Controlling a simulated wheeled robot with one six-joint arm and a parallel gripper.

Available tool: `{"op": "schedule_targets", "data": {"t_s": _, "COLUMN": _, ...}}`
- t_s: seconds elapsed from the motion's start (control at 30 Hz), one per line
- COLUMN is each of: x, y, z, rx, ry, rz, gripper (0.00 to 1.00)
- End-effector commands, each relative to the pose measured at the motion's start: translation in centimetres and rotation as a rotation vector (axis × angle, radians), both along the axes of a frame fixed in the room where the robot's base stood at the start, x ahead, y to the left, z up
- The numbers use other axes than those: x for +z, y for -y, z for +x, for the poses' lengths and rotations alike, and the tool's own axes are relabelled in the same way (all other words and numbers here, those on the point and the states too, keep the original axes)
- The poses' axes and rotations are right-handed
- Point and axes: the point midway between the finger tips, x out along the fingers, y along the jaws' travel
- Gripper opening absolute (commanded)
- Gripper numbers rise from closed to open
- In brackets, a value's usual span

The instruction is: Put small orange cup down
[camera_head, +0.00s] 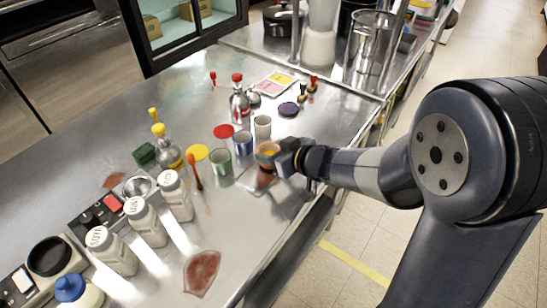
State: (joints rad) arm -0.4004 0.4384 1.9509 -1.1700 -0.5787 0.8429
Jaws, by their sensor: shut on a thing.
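The small orange cup (267,155) is at the right part of the steel counter (300,222), near its front edge. My gripper (277,158) reaches in from the right and is shut on the cup. The cup looks upright. Its lower part is close to the counter top, and I cannot tell whether it touches. My gripper hides the cup's right side.
A green cup (220,161), a blue cup (243,143) and a pale cup (262,127) stand just left of and behind the orange cup. Labelled white bottles (146,221) stand at the front left. A brown-red patch (201,272) lies near the front. Bare counter lies in front of the cups.

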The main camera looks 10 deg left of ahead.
Motion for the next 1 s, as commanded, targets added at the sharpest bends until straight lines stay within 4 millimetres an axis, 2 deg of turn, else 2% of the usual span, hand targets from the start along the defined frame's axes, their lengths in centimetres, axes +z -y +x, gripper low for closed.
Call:
{"op": "schedule_targets", "data": {"t_s": 0.03, "x": -0.48, "y": -0.01, "z": 0.0, "rx": 0.0, "ry": 0.001, "rz": 0.0, "gripper": 0.22}}
{"op": "schedule_targets", "data": {"t_s": 0.47, "x": -0.86, "y": 0.0, "z": 0.0, "rx": 0.0, "ry": 0.001, "rz": 0.001, "gripper": 0.22}}
{"op": "schedule_targets", "data": {"t_s": 0.5, "x": -0.74, "y": 0.01, "z": 0.0, "rx": -0.001, "ry": 0.001, "rz": 0.001, "gripper": 0.54}}
{"op": "schedule_targets", "data": {"t_s": 0.73, "x": -0.73, "y": 0.01, "z": 0.0, "rx": 0.0, "ry": 0.001, "rz": 0.0, "gripper": 0.73}}
{"op": "schedule_targets", "data": {"t_s": 1.0, "x": -0.48, "y": 0.0, "z": -0.01, "rx": 0.0, "ry": 0.001, "rz": 0.0, "gripper": 0.73}}
